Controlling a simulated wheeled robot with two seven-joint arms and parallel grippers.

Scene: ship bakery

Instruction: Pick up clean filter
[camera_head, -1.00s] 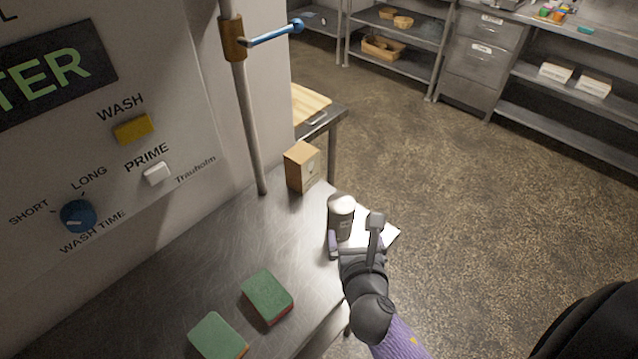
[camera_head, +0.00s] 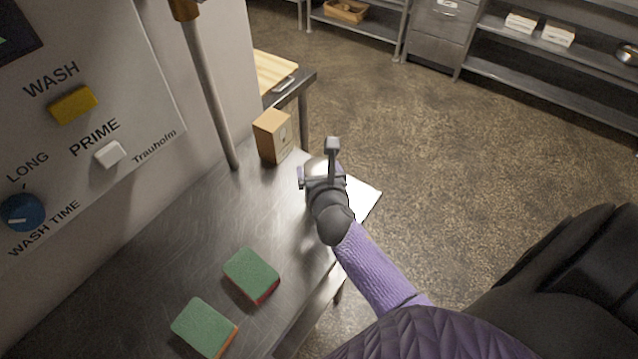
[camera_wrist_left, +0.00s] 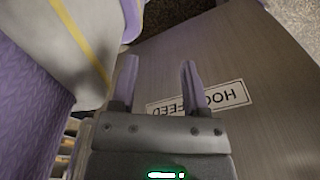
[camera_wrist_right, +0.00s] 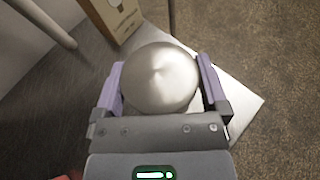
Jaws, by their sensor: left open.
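A grey metal cylinder with a pale domed top, which looks like the filter, shows between the fingers of my right gripper in the right wrist view (camera_wrist_right: 160,76). My right gripper (camera_wrist_right: 163,88) has one purple finger on each side of it, very close to its wall. Whether both fingers press on it cannot be told. In the head view my right gripper (camera_head: 322,176) is over the far right corner of the steel counter, and mostly hides the cylinder. My left gripper (camera_wrist_left: 157,85) is open and empty in front of a metal panel with a label.
Two green sponges (camera_head: 251,274) (camera_head: 204,327) lie nearer on the counter (camera_head: 170,240). A vertical pipe (camera_head: 212,95) and control panel bound the left.

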